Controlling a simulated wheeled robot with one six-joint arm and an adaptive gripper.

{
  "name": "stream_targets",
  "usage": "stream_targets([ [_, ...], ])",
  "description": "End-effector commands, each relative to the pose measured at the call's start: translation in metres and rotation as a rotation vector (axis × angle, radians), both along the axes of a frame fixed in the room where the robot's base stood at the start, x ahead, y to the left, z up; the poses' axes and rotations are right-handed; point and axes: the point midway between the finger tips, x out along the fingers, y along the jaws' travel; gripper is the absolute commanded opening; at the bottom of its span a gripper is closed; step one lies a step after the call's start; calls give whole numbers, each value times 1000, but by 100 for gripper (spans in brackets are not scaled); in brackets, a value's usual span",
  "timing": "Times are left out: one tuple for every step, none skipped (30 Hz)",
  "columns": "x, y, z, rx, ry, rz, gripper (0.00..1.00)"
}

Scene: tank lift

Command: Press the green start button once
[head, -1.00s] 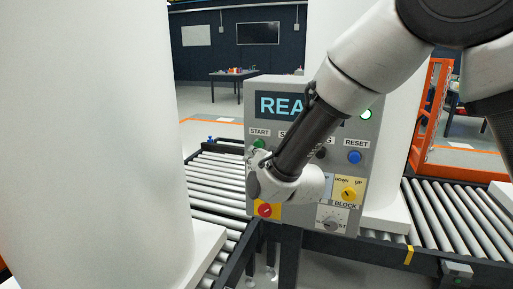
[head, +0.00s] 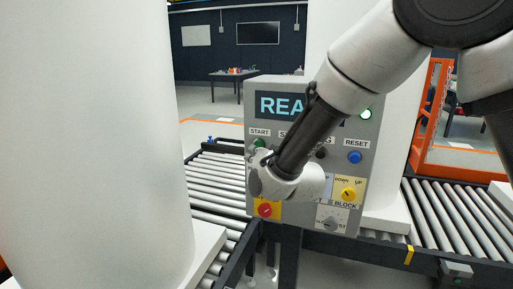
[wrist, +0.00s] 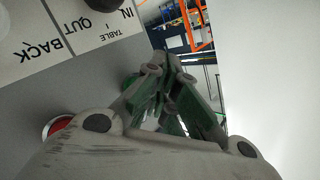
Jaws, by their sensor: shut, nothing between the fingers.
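The green start button (head: 260,143) sits under the START label at the upper left of the grey control panel (head: 374,133) in the head view. My wrist is just below it, and my arm crosses the panel. In the wrist view my gripper (wrist: 168,66) is shut and empty, its fingertips together. A green patch (wrist: 130,81) shows behind the left finger beside the panel face; it may be the start button. I cannot tell whether the fingertips touch anything. In the head view the fingers are hardly visible.
The panel also carries a red button (head: 265,210), a blue reset button (head: 354,157), a yellow-plate selector (head: 348,195) and a grey block knob (head: 330,224). A large white tank (head: 95,140) stands close at left. Roller conveyors (head: 462,222) run on both sides.

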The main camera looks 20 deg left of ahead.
Motion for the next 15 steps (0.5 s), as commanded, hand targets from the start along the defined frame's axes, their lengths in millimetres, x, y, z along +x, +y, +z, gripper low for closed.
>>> stream_targets([
  [0,0,0,0,0,0,0],
  [0,0,0,0,0,0,0],
  [1,0,0,0,0,0,0],
  [1,0,0,0,0,0,0],
  [1,0,0,0,0,0,0],
  [2,0,0,0,0,0,0],
  [2,0,0,0,0,0,0],
  [2,0,0,0,0,0,0],
  [3,0,0,0,0,0,0],
  [3,0,0,0,0,0,0],
  [4,0,0,0,0,0,0],
  [4,0,0,0,0,0,0],
  [5,0,0,0,0,0,0],
  [5,0,0,0,0,0,0],
  [5,0,0,0,0,0,0],
])
